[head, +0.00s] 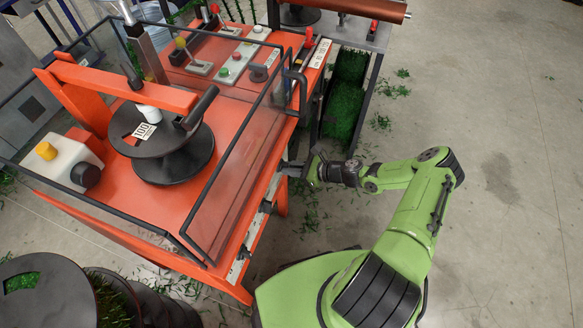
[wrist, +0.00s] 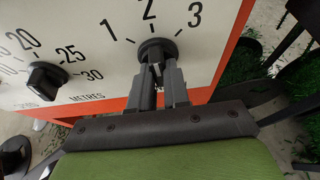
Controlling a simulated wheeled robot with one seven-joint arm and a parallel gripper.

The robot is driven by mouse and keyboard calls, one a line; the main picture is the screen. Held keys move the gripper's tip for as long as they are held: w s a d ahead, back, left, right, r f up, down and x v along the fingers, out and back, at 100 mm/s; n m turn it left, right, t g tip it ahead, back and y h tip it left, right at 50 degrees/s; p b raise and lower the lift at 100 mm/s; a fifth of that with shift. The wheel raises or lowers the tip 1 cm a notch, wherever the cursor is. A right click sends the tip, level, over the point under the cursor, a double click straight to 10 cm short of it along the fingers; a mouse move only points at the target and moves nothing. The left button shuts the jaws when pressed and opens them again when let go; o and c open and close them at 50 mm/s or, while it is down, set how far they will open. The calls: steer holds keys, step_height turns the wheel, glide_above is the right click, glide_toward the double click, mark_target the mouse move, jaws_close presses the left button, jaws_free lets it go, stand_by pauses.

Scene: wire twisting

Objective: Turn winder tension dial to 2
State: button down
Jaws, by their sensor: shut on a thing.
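The tension dial (wrist: 157,46) is a dark round knob on a white panel (wrist: 110,75), with the numbers 1, 2 and 3 printed around its upper side. The 2 stands just above the knob, the 1 to its left and the 3 to its right. My gripper (wrist: 162,72) is shut on the knob from below in the wrist view. Its fingers cover much of the knob, and I cannot tell which number it points to. In the head view my gripper (head: 292,169) is at the side of the orange winder (head: 235,190); the dial is hidden there.
A second black knob (wrist: 46,76) with a metres scale sits left of the dial. A clear guard (head: 235,150) with dark edges and a black reel (head: 172,150) stand on the winder. Green-filled racks (head: 343,110) stand beyond my gripper. Open floor (head: 510,190) lies to the right.

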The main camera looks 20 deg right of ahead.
stand_by(0.3)
steer(key=shift+r, duration=0.1)
steer(key=c, duration=1.1)
jaws_free()
steer(key=p+v, duration=0.3)
steer(key=v, duration=1.2)
steer(key=shift+d, duration=0.3)
steer(key=shift+s, duration=0.15)
